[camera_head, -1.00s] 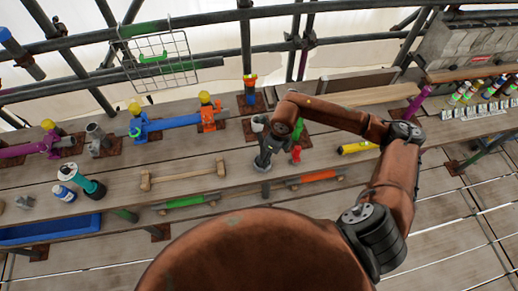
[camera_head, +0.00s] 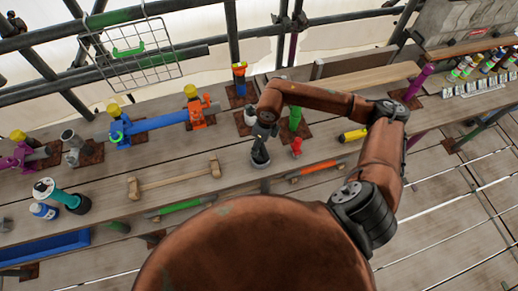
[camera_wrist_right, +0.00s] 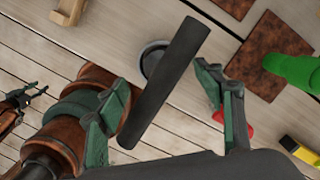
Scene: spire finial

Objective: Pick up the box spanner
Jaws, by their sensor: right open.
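A dark grey tube, which I take to be the box spanner (camera_wrist_right: 172,75), lies between the fingers of my right gripper (camera_wrist_right: 160,84) in the right wrist view. The gripper is open, with its green fingers on either side of the tube and gaps showing. In the head view the right gripper (camera_head: 261,144) points down at the plank bench, above a dark round base (camera_head: 260,163). A dark round rim (camera_wrist_right: 152,57) shows partly behind the tube. I cannot tell whether the tube stands in it. A small dark claw at the left edge of the wrist view may be my left gripper (camera_wrist_right: 24,97).
Close to the right gripper stand a green object (camera_head: 295,118) on a brown plate, a small red object (camera_head: 296,147) and a yellow cylinder (camera_head: 352,136). A wooden-ended bar (camera_head: 175,181) lies to the left. A wire basket (camera_head: 140,55) hangs behind.

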